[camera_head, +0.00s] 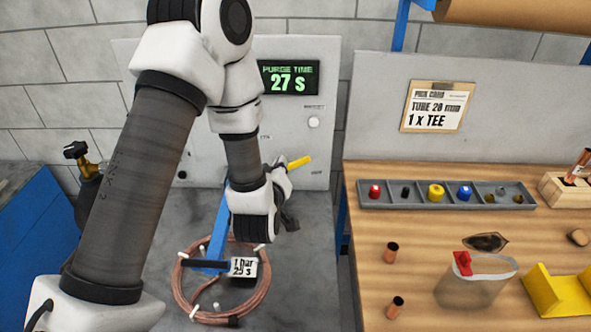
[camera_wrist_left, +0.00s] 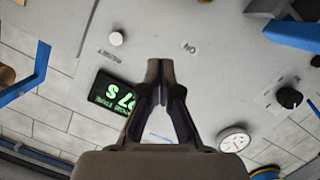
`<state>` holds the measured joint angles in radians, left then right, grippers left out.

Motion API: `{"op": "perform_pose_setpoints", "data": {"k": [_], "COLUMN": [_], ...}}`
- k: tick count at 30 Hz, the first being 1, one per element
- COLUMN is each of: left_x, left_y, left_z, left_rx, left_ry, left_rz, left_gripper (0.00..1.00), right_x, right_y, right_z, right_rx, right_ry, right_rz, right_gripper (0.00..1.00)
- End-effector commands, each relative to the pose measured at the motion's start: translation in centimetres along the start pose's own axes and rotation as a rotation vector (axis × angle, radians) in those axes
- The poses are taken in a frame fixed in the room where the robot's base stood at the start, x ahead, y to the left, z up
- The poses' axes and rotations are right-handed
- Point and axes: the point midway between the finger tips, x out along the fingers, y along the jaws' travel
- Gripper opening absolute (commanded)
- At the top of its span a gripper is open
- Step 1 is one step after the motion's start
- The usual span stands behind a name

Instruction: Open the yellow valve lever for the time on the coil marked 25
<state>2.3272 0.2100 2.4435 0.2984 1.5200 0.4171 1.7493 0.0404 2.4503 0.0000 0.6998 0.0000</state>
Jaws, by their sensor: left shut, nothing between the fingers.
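The yellow valve lever (camera_head: 299,162) sticks out up and right from behind my left wrist, in front of the grey panel; its base is hidden. My left gripper (camera_head: 289,221) is shut and empty, just below the lever and largely hidden by my wrist. Its closed fingers also show in the left wrist view (camera_wrist_left: 158,68), against the panel; the lever cannot be made out there. The copper coil (camera_head: 181,292) lies on the grey surface below, with a tag (camera_head: 243,268) reading 1 bar, 25 s. The purge display (camera_head: 289,78) reads 27 S. My right gripper is not in view.
A white button (camera_head: 314,122) is on the panel below the display. A round gauge (camera_wrist_left: 234,140) and a black knob (camera_wrist_left: 289,97) show in the left wrist view. A wooden bench (camera_head: 365,290) with a parts tray (camera_head: 447,206) stands at right.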

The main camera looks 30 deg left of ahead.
Motion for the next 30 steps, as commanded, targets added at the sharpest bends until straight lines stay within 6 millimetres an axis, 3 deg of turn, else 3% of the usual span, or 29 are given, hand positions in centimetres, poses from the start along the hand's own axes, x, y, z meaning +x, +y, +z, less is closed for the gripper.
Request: {"op": "perform_pose_setpoints", "data": {"k": [2, 8, 19, 24, 30], "left_x": [0.2, 2.4, 10.4, 10.8, 11.0], "left_y": [-0.2, 0.0, 0.0, 0.0, -0.1], "left_z": [0.3, -0.1, -0.2, 3.0, 4.1], "left_rx": [-0.001, -0.002, 0.000, 0.004, 0.001], "left_ry": [0.000, 0.002, 0.002, -0.002, 0.000], "left_rz": [0.000, -0.001, -0.001, 0.000, 0.001], "left_gripper": [0.00, 0.00, 0.00, 0.00, 0.00], "right_x": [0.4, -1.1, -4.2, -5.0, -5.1], "right_y": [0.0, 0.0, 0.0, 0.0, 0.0], "right_z": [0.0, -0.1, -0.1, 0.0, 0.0], "right_rx": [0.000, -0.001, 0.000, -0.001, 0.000], "right_ry": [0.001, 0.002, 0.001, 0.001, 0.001], "right_rz": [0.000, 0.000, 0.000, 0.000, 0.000], "right_gripper": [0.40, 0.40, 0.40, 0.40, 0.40]}}
